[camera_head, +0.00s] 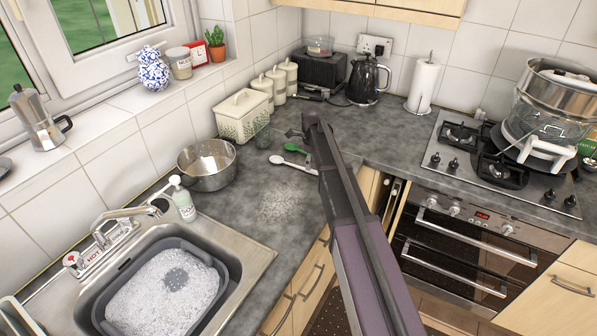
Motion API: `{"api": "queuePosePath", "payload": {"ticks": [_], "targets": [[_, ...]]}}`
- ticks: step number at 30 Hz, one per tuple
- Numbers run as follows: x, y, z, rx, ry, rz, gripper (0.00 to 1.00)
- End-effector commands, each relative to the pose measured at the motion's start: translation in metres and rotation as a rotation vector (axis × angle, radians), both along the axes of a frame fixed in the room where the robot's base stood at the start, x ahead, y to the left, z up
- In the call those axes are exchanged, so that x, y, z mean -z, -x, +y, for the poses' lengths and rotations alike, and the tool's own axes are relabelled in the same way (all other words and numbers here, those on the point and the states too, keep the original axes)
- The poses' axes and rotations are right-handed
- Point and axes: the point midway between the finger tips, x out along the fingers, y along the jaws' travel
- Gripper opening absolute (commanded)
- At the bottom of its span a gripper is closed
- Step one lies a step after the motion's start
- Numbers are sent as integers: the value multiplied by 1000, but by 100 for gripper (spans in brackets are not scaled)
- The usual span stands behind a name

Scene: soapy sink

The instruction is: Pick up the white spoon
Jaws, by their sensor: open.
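The white spoon (291,163) lies flat on the grey worktop, left of my arm. Its bowl end points left and its handle runs right toward my arm, where the far end is partly hidden. A green spoon (296,148) lies just behind it. My gripper (301,139) is at the far end of my arm, close to the two spoons and apparently above the worktop. It is open and holds nothing that I can see. Its fingers are small and partly hidden by the arm, so its exact height over the white spoon cannot be told.
A glass (262,138) and a cream bread bin (243,116) stand behind and left of the spoons. A steel pot (207,164) and soap bottle (183,201) stand left. The foamy sink basin (223,277) is front left.

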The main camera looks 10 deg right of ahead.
Motion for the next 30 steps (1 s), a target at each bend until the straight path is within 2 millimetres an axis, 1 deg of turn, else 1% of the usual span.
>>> {"api": "queuePosePath", "payload": {"ticks": [1,10,15,30], "targets": [[8,0,0,0,0,0,64],[28,0,0,0,0,0,64],[31,0,0,0,0,0,64],[30,0,0,1,0,0,64]]}}
